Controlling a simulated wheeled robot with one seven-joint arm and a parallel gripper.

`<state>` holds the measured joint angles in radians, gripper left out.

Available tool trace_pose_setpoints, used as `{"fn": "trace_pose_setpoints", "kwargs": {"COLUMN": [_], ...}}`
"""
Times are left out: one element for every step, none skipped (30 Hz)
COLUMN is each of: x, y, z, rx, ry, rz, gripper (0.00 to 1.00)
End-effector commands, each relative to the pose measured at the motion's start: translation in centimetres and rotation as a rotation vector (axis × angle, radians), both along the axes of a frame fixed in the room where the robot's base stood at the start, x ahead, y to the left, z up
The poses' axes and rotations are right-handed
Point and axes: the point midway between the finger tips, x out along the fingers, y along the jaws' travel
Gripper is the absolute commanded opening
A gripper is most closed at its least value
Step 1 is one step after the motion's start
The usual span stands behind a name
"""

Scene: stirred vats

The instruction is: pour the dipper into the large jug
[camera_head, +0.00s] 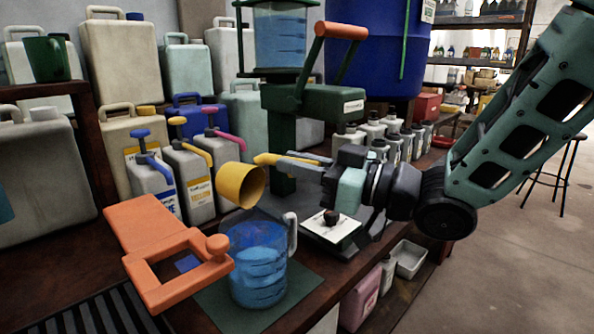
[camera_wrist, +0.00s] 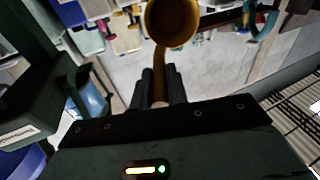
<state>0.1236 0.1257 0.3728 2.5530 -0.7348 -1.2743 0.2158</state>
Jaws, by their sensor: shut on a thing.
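The yellow dipper (camera_head: 240,184) is held by its handle in my gripper (camera_head: 285,163), which is shut on it. Its cup is tipped over to the left, above the back rim of the large jug, with a gap between them. The dipper's cup also shows in the wrist view (camera_wrist: 172,22), with its handle between the fingers (camera_wrist: 160,90). The large clear jug (camera_head: 258,262) stands upright on a dark green mat and has blue liquid in it and a handle at its right. I cannot see any stream, and the inside of the dipper's cup is too dark to tell.
An orange clamp-like object (camera_head: 168,250) lies left of the jug. A green stand with an orange-handled lever (camera_head: 340,30) rises behind. Pump bottles (camera_head: 190,170) and canisters (camera_head: 125,55) fill the back left. A scale (camera_head: 330,230) sits right of the jug.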

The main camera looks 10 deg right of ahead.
Motion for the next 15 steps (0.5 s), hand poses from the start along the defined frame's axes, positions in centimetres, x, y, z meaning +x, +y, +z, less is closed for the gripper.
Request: {"fn": "trace_pose_setpoints", "kwargs": {"x": [-0.05,-0.07,-0.12,-0.15,-0.18,-0.22,-0.24,-0.26,-0.28,-0.30,-0.32,-0.34,-0.36,-0.37,-0.40], "y": [-0.08,-0.11,-0.16,-0.19,-0.23,-0.28,-0.29,-0.32,-0.35,-0.38,-0.40,-0.44,-0.46,-0.49,-0.52], "z": [-0.18,-0.16,-0.13,-0.11,-0.11,-0.09,-0.07,-0.04,-0.01,0.00,0.01,0.02,0.03,0.03,0.04], "rx": [0.007,0.011,0.016,0.020,0.023,0.029,0.032,0.036,0.041,0.044,0.047,0.051,0.054,0.057,0.061], "ry": [-0.006,-0.009,-0.014,-0.017,-0.021,-0.025,-0.028,-0.031,-0.034,-0.037,-0.040,-0.043,-0.045,-0.048,-0.052], "rz": [-0.001,0.000,-0.001,-0.001,0.000,0.000,-0.001,-0.001,0.000,0.000,-0.001,-0.001,-0.001,-0.001,-0.001], "gripper": [0.00,0.00,0.00,0.00,0.00,0.00,0.00,0.00,0.00,0.00,0.00,0.00,0.00,0.00,0.00]}}
